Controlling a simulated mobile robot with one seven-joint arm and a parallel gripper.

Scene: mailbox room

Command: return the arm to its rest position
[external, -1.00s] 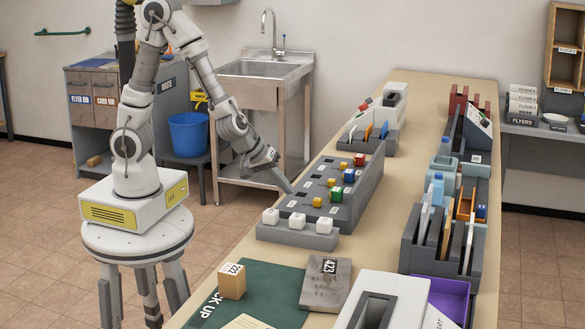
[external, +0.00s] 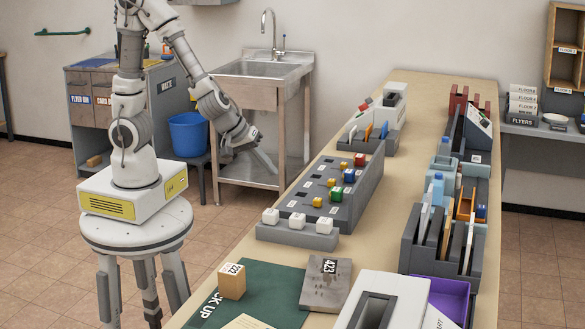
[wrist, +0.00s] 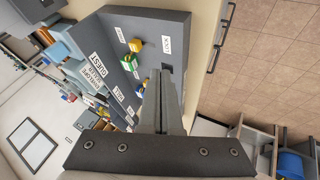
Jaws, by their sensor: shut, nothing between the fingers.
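My gripper (external: 273,171) is in the air in the external view, left of the long table and in front of the sink cabinet. It is shut and empty, and it is apart from the grey key panel on the table. In the wrist view, my gripper's fingers (wrist: 163,75) are pressed together and point toward the grey panel (wrist: 170,28). My arm reaches down and to the right from its upright column.
The grey key panel (external: 366,188) with coloured knobs stands near the table's left edge. The long table (external: 415,90) lies right of my arm. The sink (external: 262,69), its cabinet and a blue bucket (external: 188,134) stand behind. Floor between the base and the table is clear.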

